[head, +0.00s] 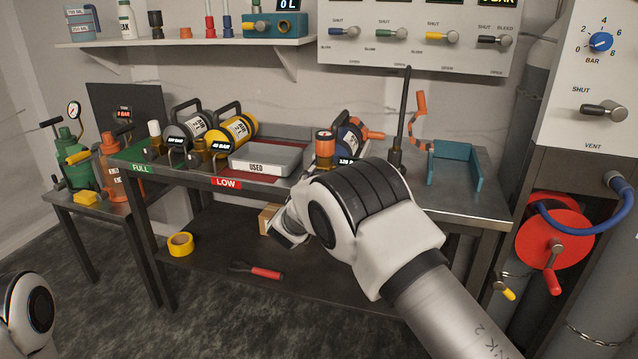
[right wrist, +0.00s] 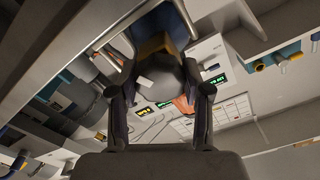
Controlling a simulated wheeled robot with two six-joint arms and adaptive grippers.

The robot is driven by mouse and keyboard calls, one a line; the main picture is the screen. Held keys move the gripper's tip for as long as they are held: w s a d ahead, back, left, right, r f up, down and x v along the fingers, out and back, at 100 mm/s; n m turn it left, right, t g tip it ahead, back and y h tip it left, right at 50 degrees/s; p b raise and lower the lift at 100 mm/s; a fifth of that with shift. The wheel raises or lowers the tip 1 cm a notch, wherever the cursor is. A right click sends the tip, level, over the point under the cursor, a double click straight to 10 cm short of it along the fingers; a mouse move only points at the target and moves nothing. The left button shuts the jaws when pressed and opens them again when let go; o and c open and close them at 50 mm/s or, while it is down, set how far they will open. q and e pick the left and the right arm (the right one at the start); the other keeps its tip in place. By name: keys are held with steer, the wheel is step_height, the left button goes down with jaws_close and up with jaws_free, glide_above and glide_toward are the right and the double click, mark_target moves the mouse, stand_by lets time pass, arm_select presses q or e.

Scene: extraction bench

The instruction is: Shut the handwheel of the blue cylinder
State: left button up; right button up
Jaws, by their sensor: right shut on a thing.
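The blue cylinder (head: 349,140) lies at the right end of the rack on the bench, with its lower front hidden behind my right arm in the head view. In the right wrist view its blue body (right wrist: 163,20) shows at the top, with a brass-coloured part (right wrist: 150,45) in front. A grey rounded handwheel with a white mark (right wrist: 160,72) sits between the fingers of my right gripper (right wrist: 160,105), which is shut on it. The right fingertips are hidden in the head view. My left gripper is out of view; only part of that arm shows at lower left.
A grey cylinder (head: 184,131) and a yellow cylinder (head: 236,131) lie left of the blue one. A dark upright rod (head: 402,110) and a teal holder (head: 455,165) stand at right.

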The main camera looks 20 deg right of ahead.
steer(key=m+b, duration=0.1)
steer(key=m, duration=0.2)
steer(key=shift+f, duration=0.1)
steer(key=m+b, duration=0.2)
steer(key=m, duration=0.1)
steer(key=shift+m, duration=0.3)
steer(key=m+b, duration=0.2)
steer(key=m, duration=0.1)
steer(key=shift+f, duration=0.1)
steer(key=m+b, duration=0.2)
steer(key=m, duration=0.1)
steer(key=shift+b, duration=0.3)
steer(key=m+b, duration=1.1)
steer(key=b, duration=0.1)
steer(key=shift+f, duration=0.15)
steer(key=m+b, duration=1)
steer(key=shift+b, duration=0.35)
steer(key=m+b, duration=0.3)
steer(key=m, duration=0.1)
steer(key=shift+m+b, duration=0.3)
steer(key=shift+b, duration=0.05)
steer(key=shift+r+m+b, duration=0.25)
steer(key=shift+m+b, duration=0.65)
steer(key=shift+m, duration=0.5)
